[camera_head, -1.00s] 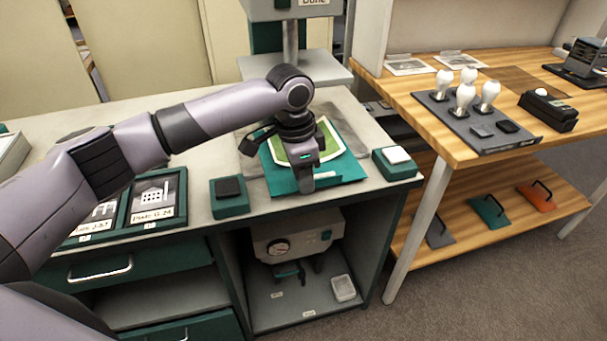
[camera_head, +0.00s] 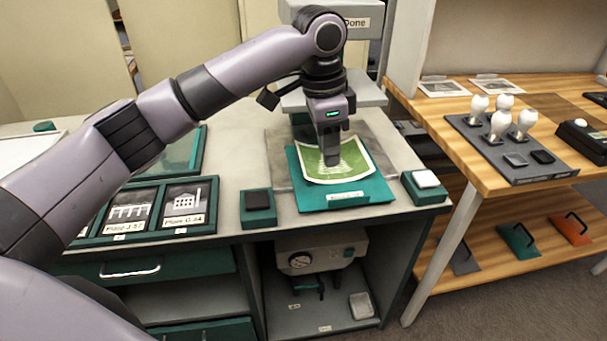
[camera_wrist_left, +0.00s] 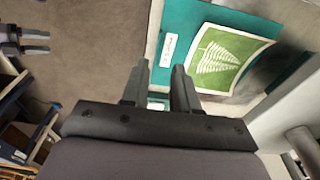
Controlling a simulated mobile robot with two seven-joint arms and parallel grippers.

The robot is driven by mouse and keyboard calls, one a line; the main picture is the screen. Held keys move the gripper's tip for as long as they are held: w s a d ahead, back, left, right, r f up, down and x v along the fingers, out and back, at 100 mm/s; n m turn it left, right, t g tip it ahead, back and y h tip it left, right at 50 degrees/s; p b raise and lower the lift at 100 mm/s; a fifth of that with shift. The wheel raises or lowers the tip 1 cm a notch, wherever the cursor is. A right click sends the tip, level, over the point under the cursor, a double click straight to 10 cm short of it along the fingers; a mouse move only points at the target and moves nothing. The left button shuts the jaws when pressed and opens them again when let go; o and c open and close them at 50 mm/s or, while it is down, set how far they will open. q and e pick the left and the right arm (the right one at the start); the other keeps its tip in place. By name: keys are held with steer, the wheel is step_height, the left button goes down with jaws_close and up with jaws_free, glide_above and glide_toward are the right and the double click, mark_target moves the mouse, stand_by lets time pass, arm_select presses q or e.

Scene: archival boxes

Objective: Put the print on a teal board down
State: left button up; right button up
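The print (camera_head: 352,158), green with a pale fern-like shape and curled edges, lies on the teal board (camera_head: 318,198). The board rests on the counter, with a white label along its front edge. In the left wrist view the print (camera_wrist_left: 228,60) and board (camera_wrist_left: 178,28) lie beyond the fingertips. My left gripper (camera_head: 332,160) is above the board and hides part of the print in the head view. Its two fingers (camera_wrist_left: 161,72) are apart with nothing between them. My right gripper (camera_wrist_left: 40,42) shows at the wrist view's left edge, fingers apart and empty.
Small teal blocks with a black pad (camera_head: 257,200) and a white pad (camera_head: 425,179) flank the board. Framed plates (camera_head: 158,207) lie to the left. A press column marked Done stands behind. The wooden table (camera_head: 470,160) at right holds a tray of white-handled tools.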

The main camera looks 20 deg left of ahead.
arm_select(q)
steer(key=s+d+f+n+t+h, duration=0.1)
steer(key=s+d+f+h, duration=0.15)
steer(key=f, duration=0.45)
steer(key=s+d+f+n+t+h, duration=0.15)
steer(key=d+f, duration=0.25)
steer(key=f, duration=0.4)
steer(key=s+d+f+n+t+h, duration=0.1)
steer(key=s+d+f+t, duration=0.2)
steer(key=f, duration=0.4)
steer(key=s+a+f+n+t+y, duration=0.1)
steer(key=s+a+f+n+t, duration=0.1)
steer(key=s+a+f, duration=0.2)
steer(key=s+a+f+n+t+y, duration=0.2)
steer(key=s+a, duration=0.6)
steer(key=s, duration=0.4)
step_height(320, 180, down, 2)
steer(key=shift+n+y, duration=0.3)
steer(key=shift+n, duration=0.45)
